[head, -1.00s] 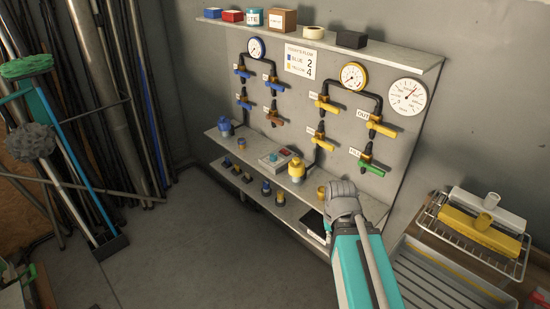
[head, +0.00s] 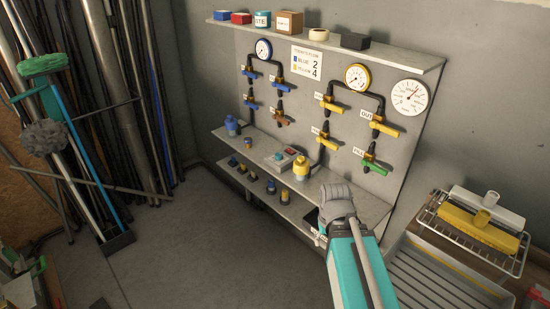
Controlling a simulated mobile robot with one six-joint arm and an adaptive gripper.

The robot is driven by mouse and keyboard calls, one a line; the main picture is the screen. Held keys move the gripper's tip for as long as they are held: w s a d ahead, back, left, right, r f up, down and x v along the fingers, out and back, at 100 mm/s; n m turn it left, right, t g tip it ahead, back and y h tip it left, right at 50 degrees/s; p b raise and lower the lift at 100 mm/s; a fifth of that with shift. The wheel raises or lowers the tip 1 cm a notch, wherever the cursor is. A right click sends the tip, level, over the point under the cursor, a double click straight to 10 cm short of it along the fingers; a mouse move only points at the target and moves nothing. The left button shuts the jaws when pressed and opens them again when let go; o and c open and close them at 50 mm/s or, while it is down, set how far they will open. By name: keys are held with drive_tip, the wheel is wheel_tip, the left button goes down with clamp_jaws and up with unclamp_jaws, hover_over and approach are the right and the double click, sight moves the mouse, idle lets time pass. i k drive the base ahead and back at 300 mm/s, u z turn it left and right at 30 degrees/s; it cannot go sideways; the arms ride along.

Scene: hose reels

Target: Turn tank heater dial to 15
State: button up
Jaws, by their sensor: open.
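I cannot make out a dial marked as the tank heater's or a 15 setting in the head view. A grey box with a teal and a red button (head: 283,158) sits on the upper shelf of the bench. A round white dial with a red needle (head: 410,97) hangs at the right of the panel; its numbers are too small to read. The grey end of my arm's visible part is in front of the bench's right part. My gripper's fingers are not visible, and the arm covers part of the shelf.
The panel holds a blue-rimmed gauge (head: 264,49), a yellow-rimmed gauge (head: 357,77) and several valves. A yellow bottle (head: 302,170) stands on the shelf. A wire rack (head: 474,229) is at the right; long poles lean at the left. The floor (head: 190,245) between is clear.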

sight(278, 156)
drive_tip(key=u, duration=0.4)
drive_tip(key=k, duration=0.5)
drive_tip(key=u, duration=0.95)
drive_tip(key=k, duration=0.8)
drive_tip(key=u, duration=0.4)
drive_tip(key=i, duration=1.75)
drive_tip(key=z, duration=0.75)
drive_tip(key=i, duration=0.55)
drive_tip(key=z, duration=0.85)
drive_tip(key=i, duration=0.55)
drive_tip(key=z, duration=0.45)
